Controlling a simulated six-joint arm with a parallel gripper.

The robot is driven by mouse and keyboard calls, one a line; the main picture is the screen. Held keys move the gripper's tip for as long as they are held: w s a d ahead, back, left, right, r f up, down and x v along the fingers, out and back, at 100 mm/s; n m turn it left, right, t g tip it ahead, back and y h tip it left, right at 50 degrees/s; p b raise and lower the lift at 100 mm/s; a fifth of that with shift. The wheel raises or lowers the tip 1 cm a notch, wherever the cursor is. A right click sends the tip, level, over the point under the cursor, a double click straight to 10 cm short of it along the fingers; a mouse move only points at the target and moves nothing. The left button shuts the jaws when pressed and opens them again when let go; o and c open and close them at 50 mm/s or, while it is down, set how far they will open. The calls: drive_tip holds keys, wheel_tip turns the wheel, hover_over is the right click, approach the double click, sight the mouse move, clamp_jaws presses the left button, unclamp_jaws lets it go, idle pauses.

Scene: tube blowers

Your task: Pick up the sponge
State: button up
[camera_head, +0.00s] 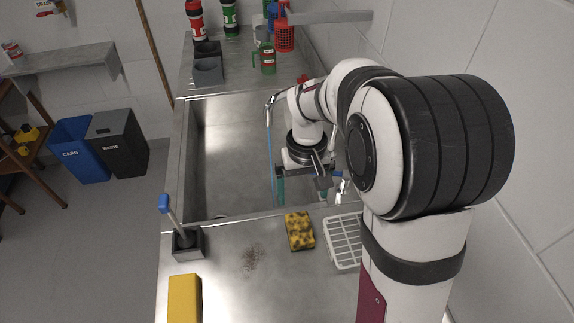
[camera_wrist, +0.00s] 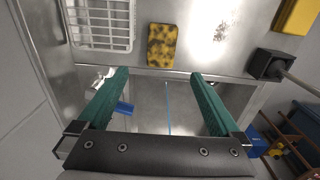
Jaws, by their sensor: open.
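The sponge (camera_head: 300,231) is yellow with dark stains. It lies flat on the steel counter just in front of the sink basin, left of a white wire rack. In the wrist view the sponge (camera_wrist: 162,45) is whole and unobstructed, ahead of and between the fingertips. My gripper (camera_wrist: 160,76) has green fingers spread wide apart with nothing between them. In the head view my gripper (camera_head: 308,190) hangs over the sink basin, behind the sponge and apart from it, partly hidden by my arm.
The white rack (camera_head: 345,241) stands close to the sponge's right. A brown smear (camera_head: 252,258) marks the counter to its left. A grey holder (camera_head: 188,243) with a blue-ended handle and a yellow block (camera_head: 185,298) are further left. The sink (camera_head: 228,150) lies behind.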

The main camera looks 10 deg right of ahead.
sight(300, 227)
wheel_tip(300, 227, down, 16)
drive_tip(key=shift+s+a+r, duration=0.15)
drive_tip(key=shift+r, duration=0.05)
drive_tip(key=c, duration=1.4)
drive_tip(key=shift+s+d+r, duration=0.1)
drive_tip(key=shift+d+r, duration=0.1)
drive_tip(key=shift+r, duration=1)
drive_tip(key=shift+s+d+r, duration=0.1)
drive_tip(key=shift+d+r, duration=0.05)
drive_tip(key=shift+r, duration=1)
drive_tip(key=s+d+r, duration=0.6)
drive_tip(key=d, duration=0.3)
drive_tip(key=shift+r, duration=0.2)
